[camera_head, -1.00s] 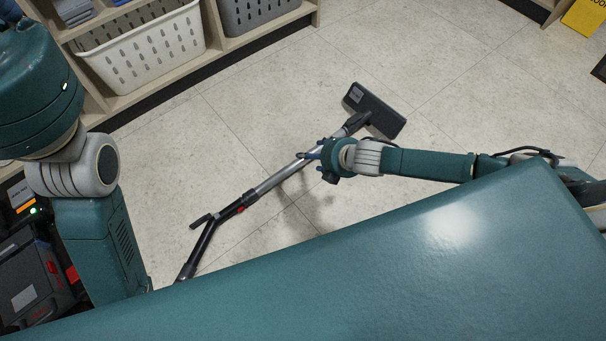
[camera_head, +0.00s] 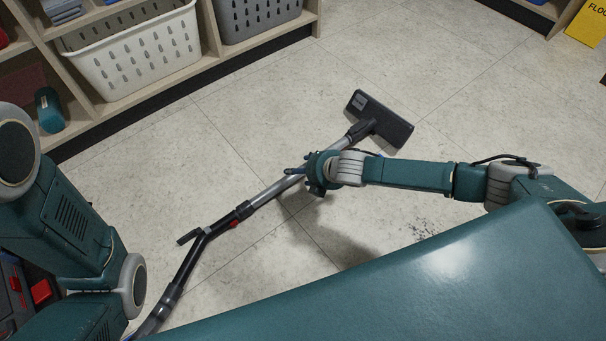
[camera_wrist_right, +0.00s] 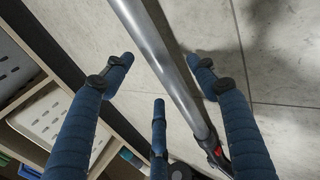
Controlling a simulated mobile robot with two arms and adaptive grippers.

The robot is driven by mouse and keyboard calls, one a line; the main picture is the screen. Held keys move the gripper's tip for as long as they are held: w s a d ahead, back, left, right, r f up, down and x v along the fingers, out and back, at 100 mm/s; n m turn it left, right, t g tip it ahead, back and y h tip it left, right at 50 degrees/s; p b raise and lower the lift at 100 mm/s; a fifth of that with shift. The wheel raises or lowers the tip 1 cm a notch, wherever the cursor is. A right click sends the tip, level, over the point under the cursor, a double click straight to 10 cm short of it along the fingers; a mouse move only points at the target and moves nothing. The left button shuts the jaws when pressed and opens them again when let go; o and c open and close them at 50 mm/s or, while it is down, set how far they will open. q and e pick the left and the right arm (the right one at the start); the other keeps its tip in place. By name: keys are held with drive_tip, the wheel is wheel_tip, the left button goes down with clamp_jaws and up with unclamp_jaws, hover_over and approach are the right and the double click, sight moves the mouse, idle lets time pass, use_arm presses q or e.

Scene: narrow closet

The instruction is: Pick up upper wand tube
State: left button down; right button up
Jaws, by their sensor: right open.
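The vacuum wand lies diagonally on the floor, its silver wand tube (camera_head: 267,194) running from the black handle section (camera_head: 203,238) to the dark floor head (camera_head: 380,119). The silver tube also shows in the right wrist view (camera_wrist_right: 150,45), running between the spread blue fingers. My right gripper (camera_head: 297,177) is over the silver tube and hides part of it. In the right wrist view my right gripper (camera_wrist_right: 160,64) is open, with fingers on both sides of the tube and a third finger low in the middle. My left gripper is out of view; only left arm links show.
A wooden shelf unit (camera_head: 130,105) holds a white basket (camera_head: 130,55) and a grey basket (camera_head: 256,14) at the upper left. A yellow sign (camera_head: 588,24) stands at the upper right. The tiled floor around the wand is mostly clear.

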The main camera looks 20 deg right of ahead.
drive_tip(key=shift+b+x, duration=0.6)
drive_tip(key=shift+x, duration=0.6)
drive_tip(key=shift+r, duration=0.1)
clamp_jaws()
drive_tip(key=shift+w+a+r, duration=0.1)
drive_tip(key=shift+r, duration=0.05)
drive_tip(key=shift+r, duration=0.1)
